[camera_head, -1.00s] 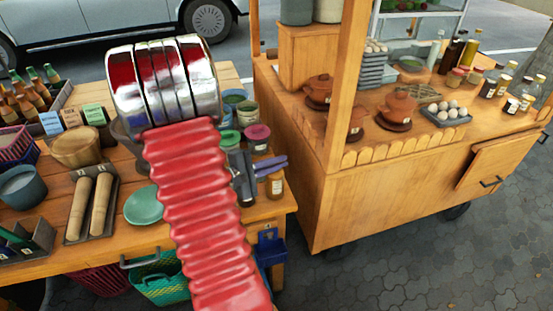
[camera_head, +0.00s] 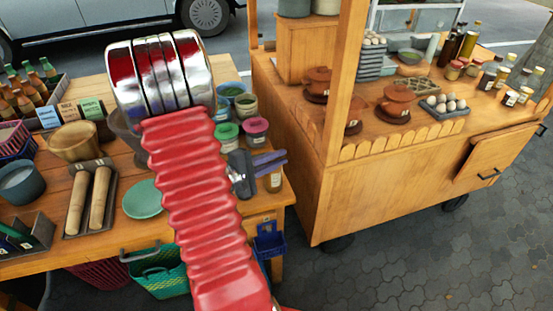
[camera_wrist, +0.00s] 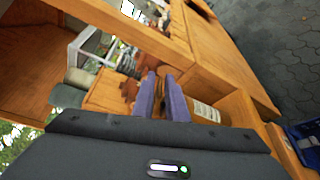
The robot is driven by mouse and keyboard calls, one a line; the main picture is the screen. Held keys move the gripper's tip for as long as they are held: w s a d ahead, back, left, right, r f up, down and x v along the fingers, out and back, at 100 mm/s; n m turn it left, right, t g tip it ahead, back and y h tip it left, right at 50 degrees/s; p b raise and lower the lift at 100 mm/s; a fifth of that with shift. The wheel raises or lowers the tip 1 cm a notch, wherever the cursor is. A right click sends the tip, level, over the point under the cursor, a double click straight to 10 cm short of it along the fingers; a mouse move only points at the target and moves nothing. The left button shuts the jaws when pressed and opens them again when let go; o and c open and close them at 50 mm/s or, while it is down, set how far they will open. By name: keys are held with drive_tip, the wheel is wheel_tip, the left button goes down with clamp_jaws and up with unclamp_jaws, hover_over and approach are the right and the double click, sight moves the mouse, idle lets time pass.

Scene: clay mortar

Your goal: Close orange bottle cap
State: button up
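My gripper (camera_head: 270,161) shows in the head view past my red arm, over the right end of the wooden table. Its two purple fingers point right and stand a narrow gap apart, with nothing seen between them. A small labelled amber bottle (camera_head: 273,181) stands just below the fingers in the head view, near the table's edge. In the wrist view the fingers (camera_wrist: 162,98) point away from me, and a labelled bottle (camera_wrist: 204,112) is beside the right one. I cannot make out an orange cap, its colour or its fit.
Jars with green (camera_head: 227,131) and pink lids (camera_head: 255,125) stand behind my gripper. The wooden food cart (camera_head: 400,190) is close to the right, with an upright post. A blue basket (camera_head: 270,240) hangs below the table edge. My arm hides part of the table.

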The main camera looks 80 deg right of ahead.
drive_tip(key=shift+o, duration=1.3)
drive_tip(key=shift+w+a, duration=0.1)
drive_tip(key=v, duration=1.3)
drive_tip(key=shift+w, duration=0.25)
drive_tip(key=shift+a+r, duration=0.15)
drive_tip(key=shift+a, duration=0.05)
drive_tip(key=w+a+r+n+t+y, duration=0.1)
drive_tip(key=w+a+r+t+y, duration=0.2)
drive_tip(key=a, duration=0.9)
drive_tip(key=w+a+r+n+t+y, duration=0.1)
drive_tip(key=w+a+r+t+y, duration=0.3)
drive_tip(key=a, duration=0.9)
drive_tip(key=w+a+r+n+t+y, duration=0.1)
drive_tip(key=w+a+r+t+y, duration=0.3)
drive_tip(key=a+t, duration=0.4)
drive_tip(key=w+a+y, duration=0.1)
drive_tip(key=a+y, duration=0.1)
drive_tip(key=a, duration=0.2)
drive_tip(key=shift+w+a+r+n+t, duration=0.2)
drive_tip(key=shift+w+a+n+t, duration=0.1)
drive_tip(key=shift+a, duration=0.05)
